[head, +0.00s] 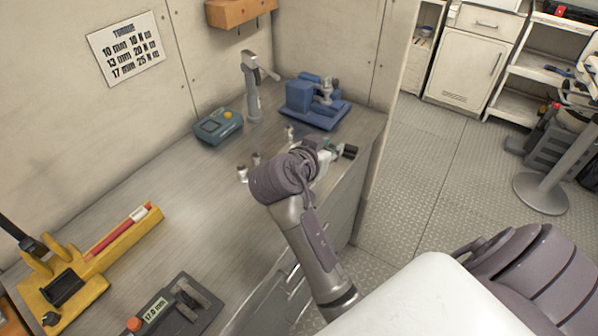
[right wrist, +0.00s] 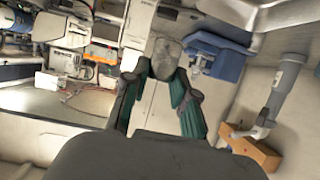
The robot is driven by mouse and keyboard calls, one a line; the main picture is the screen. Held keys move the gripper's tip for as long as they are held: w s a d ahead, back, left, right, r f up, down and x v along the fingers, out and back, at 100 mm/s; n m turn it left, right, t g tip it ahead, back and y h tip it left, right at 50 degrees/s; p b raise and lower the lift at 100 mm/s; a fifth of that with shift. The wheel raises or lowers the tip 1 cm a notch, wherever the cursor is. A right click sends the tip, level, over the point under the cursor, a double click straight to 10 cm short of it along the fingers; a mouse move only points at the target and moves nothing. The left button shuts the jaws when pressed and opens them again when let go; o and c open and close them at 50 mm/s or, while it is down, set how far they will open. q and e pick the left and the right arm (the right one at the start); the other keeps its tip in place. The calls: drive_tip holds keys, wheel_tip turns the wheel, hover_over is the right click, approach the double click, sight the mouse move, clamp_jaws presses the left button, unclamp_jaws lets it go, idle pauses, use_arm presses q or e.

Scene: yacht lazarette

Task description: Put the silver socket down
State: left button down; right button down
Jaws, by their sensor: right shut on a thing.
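My right gripper (head: 343,151) is over the right-hand end of the metal workbench (head: 200,190), near its edge. In the right wrist view its two green-padded fingers (right wrist: 163,84) are closed around a grey, rounded piece, the silver socket (right wrist: 165,58), at their tips. In the head view the gripper and wrist hide the socket, so I cannot tell whether it touches the bench. Small upright metal pieces (head: 243,173) stand left of my wrist, and another (head: 290,132) stands behind it. My left gripper is in neither view.
A blue vise (head: 315,105) stands behind the gripper, with a grey post (head: 252,90) and teal box (head: 218,126) to its left. A yellow tool (head: 95,260) and a gauge with a display (head: 175,308) lie at the front left. The bench middle is clear.

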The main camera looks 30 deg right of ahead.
drive_tip(key=w+a+f, duration=0.2)
drive_tip(key=w+a, duration=0.1)
drive_tip(key=w+a+f+p, duration=0.1)
drive_tip(key=a, duration=0.1)
drive_tip(key=shift+w+f, duration=0.3)
drive_tip(key=shift+w, duration=0.1)
drive_tip(key=shift+w+a+f, duration=0.1)
drive_tip(key=shift+w+f, duration=0.1)
wheel_tip(320, 180, down, 4)
drive_tip(key=shift+r+p, duration=0.1)
drive_tip(key=shift+p, duration=0.45)
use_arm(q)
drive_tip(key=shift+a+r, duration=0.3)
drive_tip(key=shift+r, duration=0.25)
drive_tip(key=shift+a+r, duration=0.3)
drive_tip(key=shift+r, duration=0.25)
use_arm(e)
drive_tip(key=shift+f, duration=0.2)
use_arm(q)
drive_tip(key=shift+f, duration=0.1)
use_arm(e)
drive_tip(key=shift+f, duration=0.1)
drive_tip(key=c, duration=1.4)
unclamp_jaws()
drive_tip(key=shift+f, duration=0.1)
drive_tip(key=o, duration=0.5)
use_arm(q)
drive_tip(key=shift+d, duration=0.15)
